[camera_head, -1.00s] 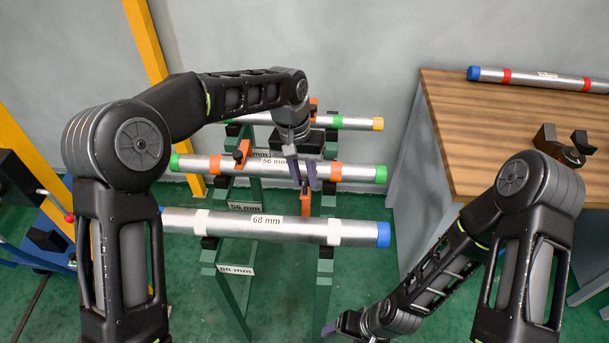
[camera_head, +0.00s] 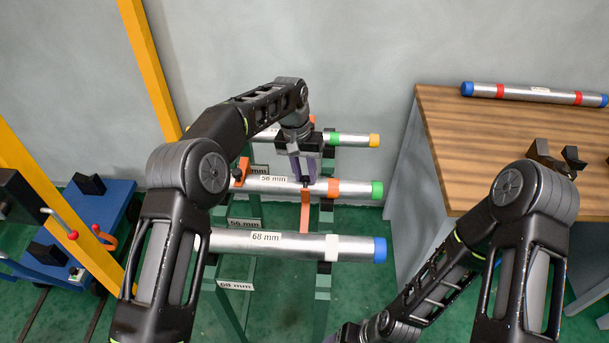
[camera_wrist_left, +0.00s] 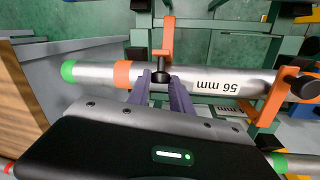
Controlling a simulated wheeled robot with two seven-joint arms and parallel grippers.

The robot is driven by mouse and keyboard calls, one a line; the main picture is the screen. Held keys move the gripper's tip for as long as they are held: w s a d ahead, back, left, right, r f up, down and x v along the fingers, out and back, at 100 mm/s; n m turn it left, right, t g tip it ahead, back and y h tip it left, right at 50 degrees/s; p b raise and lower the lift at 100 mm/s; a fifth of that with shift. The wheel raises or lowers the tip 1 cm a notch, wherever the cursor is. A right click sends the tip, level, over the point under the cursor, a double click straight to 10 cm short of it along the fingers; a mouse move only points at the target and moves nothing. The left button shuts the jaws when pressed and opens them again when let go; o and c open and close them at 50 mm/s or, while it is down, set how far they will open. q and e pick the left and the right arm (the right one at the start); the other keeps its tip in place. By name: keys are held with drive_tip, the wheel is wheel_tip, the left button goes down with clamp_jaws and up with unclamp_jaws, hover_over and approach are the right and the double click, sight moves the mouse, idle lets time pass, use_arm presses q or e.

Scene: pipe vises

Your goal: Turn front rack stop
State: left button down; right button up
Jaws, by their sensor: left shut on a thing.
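The 56 mm pipe (camera_head: 268,184), silver with orange bands and a green end cap, lies on the middle level of the green rack. An orange stop (camera_head: 305,212) hangs at its near side toward its right end; its arm also shows in the left wrist view (camera_wrist_left: 168,35), extending away from the pipe. My left gripper (camera_head: 304,182) reaches from above, its purple fingers (camera_wrist_left: 161,78) shut on the stop's black knob (camera_wrist_left: 160,75). A second orange stop (camera_head: 240,172) sits farther left on the pipe. My right gripper (camera_head: 345,333) is mostly cut off at the bottom edge.
The 68 mm pipe (camera_head: 285,245) with white bands and a blue cap lies nearer on the rack. A yellow-capped pipe (camera_head: 355,139) lies behind. A wooden-topped table (camera_head: 450,130) with another pipe stands right. A blue cart (camera_head: 105,208) and yellow posts (camera_head: 45,190) are left.

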use_arm(q)
drive_tip(key=shift+w+a+f, duration=0.1)
drive_tip(key=shift+w+f, duration=0.15)
drive_tip(key=shift+w, duration=0.4)
drive_tip(key=c, duration=1.2)
unclamp_jaws()
drive_tip(key=shift+s, duration=0.1)
